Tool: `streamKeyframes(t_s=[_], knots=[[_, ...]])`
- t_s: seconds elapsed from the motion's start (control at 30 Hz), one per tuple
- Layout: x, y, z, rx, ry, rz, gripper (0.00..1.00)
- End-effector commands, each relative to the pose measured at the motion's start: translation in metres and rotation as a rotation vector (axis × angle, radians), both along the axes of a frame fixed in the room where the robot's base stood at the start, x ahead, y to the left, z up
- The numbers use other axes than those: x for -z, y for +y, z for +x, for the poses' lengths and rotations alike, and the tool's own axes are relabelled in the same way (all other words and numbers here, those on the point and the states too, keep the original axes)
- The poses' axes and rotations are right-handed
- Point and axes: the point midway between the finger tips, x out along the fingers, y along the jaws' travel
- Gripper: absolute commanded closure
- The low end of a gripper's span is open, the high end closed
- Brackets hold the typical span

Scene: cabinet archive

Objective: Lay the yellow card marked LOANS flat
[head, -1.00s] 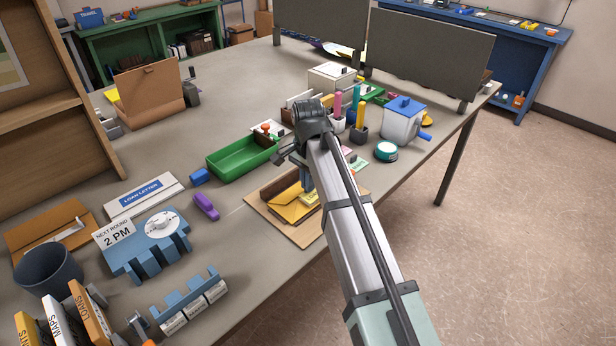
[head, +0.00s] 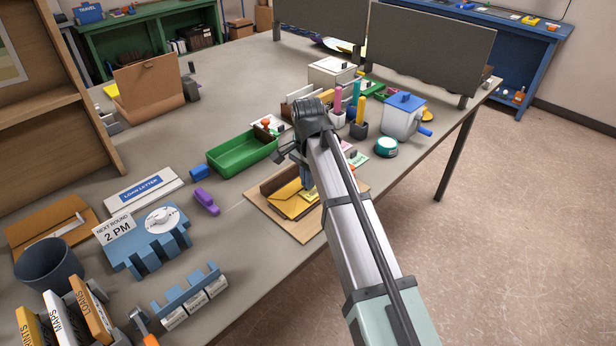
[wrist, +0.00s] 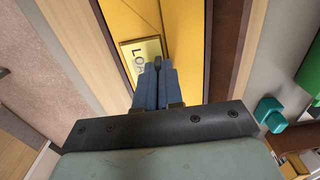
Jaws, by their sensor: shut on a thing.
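The yellow card marked LOANS (wrist: 140,56) has a pale face with dark letters, of which only the first few show in the wrist view. My gripper (wrist: 158,80) is shut on it, and the blue fingers cover part of the card. In the head view the card (head: 309,194) shows as a small yellow patch beside my gripper (head: 306,182). It is over a yellow envelope (head: 288,203) on a tan board (head: 303,233). I cannot tell whether the card touches the envelope.
A green tray (head: 240,160) lies behind and left of the board. Pen cups, a white-and-blue pot (head: 401,122) and a teal roll (head: 385,148) stand at the right. The table edge is close by.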

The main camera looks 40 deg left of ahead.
Motion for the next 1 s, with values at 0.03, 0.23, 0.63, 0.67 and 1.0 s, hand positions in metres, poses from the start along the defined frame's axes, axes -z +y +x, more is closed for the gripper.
streamKeyframes(t_s=[0.03, 0.23, 0.63, 0.67, 1.0], knots=[[0.0013, -0.0001, -0.0001, 0.0, 0.0, 0.0, 1.0], [0.0006, 0.0, 0.0, 0.0, 0.0, 0.0, 0.74], [0.0004, 0.0, 0.0, 0.0, 0.0, 0.0, 0.68], [0.0004, 0.0, 0.0, 0.0, 0.0, 0.0, 0.68], [0.0002, 0.0, 0.0, 0.0, 0.0, 0.0, 0.68]])
